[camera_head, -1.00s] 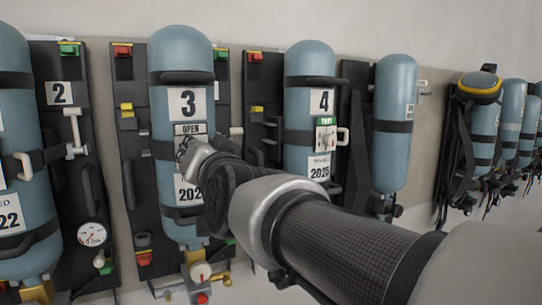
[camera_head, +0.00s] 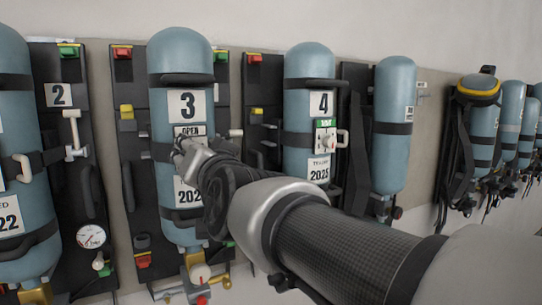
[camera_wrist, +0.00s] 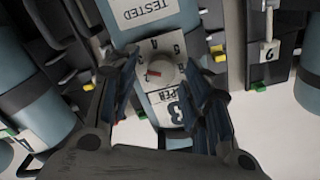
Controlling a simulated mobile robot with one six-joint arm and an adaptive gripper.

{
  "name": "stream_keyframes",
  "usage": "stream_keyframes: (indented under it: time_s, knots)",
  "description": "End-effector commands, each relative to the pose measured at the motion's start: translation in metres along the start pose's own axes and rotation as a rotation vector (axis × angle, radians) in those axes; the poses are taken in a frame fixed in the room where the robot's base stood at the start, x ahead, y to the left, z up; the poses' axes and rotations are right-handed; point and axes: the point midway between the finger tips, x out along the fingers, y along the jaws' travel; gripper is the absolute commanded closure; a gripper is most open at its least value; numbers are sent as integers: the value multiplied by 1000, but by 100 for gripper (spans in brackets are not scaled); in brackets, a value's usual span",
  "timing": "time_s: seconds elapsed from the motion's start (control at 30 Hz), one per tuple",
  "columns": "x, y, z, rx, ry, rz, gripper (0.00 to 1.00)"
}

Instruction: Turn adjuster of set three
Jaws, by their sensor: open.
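Set three is a blue cylinder (camera_head: 178,56) labelled 3, strapped to a black backplate. My gripper (camera_head: 181,150) is in front of its middle, over the plate below the number, and hides most of that plate. In the wrist view, a pale round knob (camera_wrist: 160,73) with a red mark sits on a white lettered plate (camera_wrist: 157,46); I take it to be the adjuster. My gripper (camera_wrist: 161,63) is open, with one dark finger on each side of the knob. I cannot tell whether either finger touches it.
Set two's backplate (camera_head: 58,61) is at the left. The set four cylinder (camera_head: 310,63) stands to the right, with its own dial plate (camera_head: 326,136). Further cylinders and a harness (camera_head: 459,150) hang along the wall. A gauge (camera_head: 91,236) is low on set two.

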Motion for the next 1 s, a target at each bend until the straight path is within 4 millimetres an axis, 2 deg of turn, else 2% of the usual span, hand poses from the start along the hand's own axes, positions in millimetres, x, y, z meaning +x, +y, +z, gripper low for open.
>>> stream_keyframes:
  time_s: [0.17,0.5,0.73,1.0]
  knots:
    - [-19,-1,-2,1,2,-2,56]
    - [-94,-1,-1,2,3,-3,56]
    - [-114,0,0,0,0,-1,56]
    - [-120,0,0,0,-1,-1,56]
